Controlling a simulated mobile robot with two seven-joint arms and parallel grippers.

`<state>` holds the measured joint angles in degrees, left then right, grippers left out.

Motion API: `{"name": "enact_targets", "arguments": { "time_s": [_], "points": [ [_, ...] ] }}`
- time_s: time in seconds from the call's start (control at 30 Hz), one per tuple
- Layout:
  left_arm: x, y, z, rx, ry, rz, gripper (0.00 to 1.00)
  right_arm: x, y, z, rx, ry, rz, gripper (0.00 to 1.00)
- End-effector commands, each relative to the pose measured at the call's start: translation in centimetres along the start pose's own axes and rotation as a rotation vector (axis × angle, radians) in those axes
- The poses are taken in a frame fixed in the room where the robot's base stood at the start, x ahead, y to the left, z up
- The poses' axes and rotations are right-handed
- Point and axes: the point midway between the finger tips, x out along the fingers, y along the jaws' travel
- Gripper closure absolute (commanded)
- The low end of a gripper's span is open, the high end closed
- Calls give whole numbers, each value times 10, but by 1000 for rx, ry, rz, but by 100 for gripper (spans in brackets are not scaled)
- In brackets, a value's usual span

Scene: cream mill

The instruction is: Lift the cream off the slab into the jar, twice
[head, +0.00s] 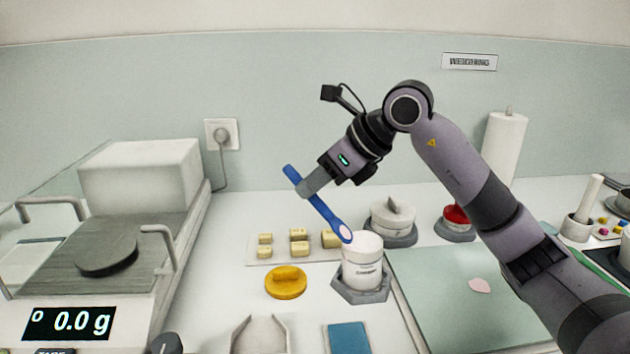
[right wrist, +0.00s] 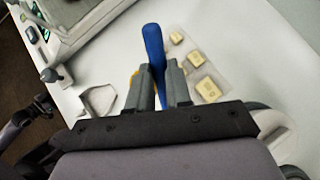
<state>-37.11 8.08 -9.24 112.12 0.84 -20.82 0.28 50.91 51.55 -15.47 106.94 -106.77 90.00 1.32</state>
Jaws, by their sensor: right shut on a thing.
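My right gripper (head: 308,188) is shut on the handle of a blue spatula (head: 322,207), which slants down to the right. The spatula's tip, with pale pink cream (head: 345,232) on it, is at the upper left rim of the white jar (head: 362,268); I cannot tell whether it touches. The jar stands upright in a grey hexagonal holder (head: 360,293). A small patch of pink cream (head: 479,286) lies on the pale green slab (head: 425,285). In the right wrist view the spatula (right wrist: 153,48) sits between the fingers. My left gripper is not in view.
A scale (head: 105,255) reading 0.0 g stands at the left. A yellow lid (head: 286,282), a tray of small blocks (head: 258,262), a blue pad (head: 348,338) and a grey angled stand (head: 258,332) lie near the jar. Two round grey-based items (head: 391,235) (head: 455,232) stand behind.

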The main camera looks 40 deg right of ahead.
Motion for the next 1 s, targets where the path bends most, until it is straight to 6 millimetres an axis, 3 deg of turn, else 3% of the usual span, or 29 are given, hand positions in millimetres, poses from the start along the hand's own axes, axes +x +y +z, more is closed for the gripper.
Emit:
{"name": "enact_targets", "arguments": {
  "time_s": [0.8,1.0],
  "points": [
    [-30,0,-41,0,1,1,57,-41,0,41,1,0,0,100],
    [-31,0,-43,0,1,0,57,-42,0,42,1,0,0,100]
  ]
}}
